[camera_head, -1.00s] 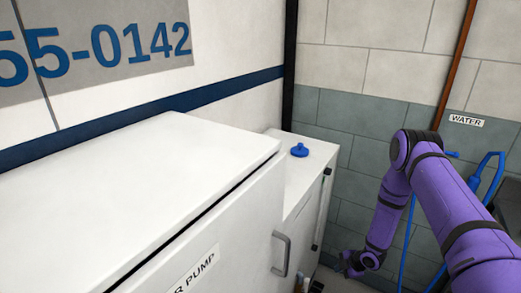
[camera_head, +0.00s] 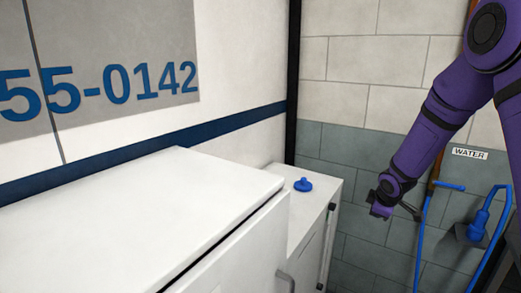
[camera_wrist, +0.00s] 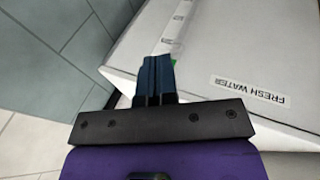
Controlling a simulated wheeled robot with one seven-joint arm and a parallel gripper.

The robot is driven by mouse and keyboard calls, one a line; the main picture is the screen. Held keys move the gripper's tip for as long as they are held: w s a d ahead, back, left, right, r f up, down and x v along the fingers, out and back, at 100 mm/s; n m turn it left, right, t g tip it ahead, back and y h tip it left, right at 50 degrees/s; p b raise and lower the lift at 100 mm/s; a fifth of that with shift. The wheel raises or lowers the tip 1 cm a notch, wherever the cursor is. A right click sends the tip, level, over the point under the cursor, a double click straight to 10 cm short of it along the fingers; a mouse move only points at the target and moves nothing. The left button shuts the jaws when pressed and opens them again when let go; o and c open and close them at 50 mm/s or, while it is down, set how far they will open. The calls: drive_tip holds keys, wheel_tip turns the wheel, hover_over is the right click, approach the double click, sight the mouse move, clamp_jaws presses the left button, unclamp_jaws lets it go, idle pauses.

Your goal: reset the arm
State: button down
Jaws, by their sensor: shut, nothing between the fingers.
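My purple arm hangs at the right of the head view, bent at a joint near the top edge. My gripper (camera_head: 379,212) is at its lower end, in front of the grey tiled wall and to the right of the small white cabinet. In the wrist view my gripper (camera_wrist: 156,62) shows its dark blue fingers together, with nothing held between them. Beyond the fingertips is a white surface with an upside-down FRESH WATER label (camera_wrist: 250,90). A small green spot shows beside the fingertips.
A large white cabinet (camera_head: 180,205) fills the lower left. A small white cabinet (camera_head: 310,210) behind it bears a blue knob-like object (camera_head: 303,184). A blue hose (camera_head: 421,235) and a WATER sign (camera_head: 469,153) are on the right wall.

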drive_tip(key=s+a+r+m+h, duration=0.1)
drive_tip(key=s+r+m, duration=0.2)
drive_tip(key=s+r, duration=0.55)
drive_tip(key=s+a+r+m, duration=0.1)
drive_tip(key=s+r+m, duration=0.35)
drive_tip(key=r, duration=0.75)
drive_tip(key=s+a+r+m, duration=0.1)
drive_tip(key=s+r, duration=0.1)
drive_tip(key=s, duration=0.6)
drive_tip(key=s+a+r+m+y, duration=0.1)
drive_tip(key=s+a+r+m, duration=0.1)
drive_tip(key=s, duration=0.7)
drive_tip(key=s+a+r+m, duration=0.1)
drive_tip(key=s+r, duration=0.1)
drive_tip(key=s, duration=0.6)
drive_tip(key=shift+s+a+r+y, duration=0.2)
drive_tip(key=shift+a+r+y, duration=0.05)
drive_tip(key=shift+a+y, duration=0.15)
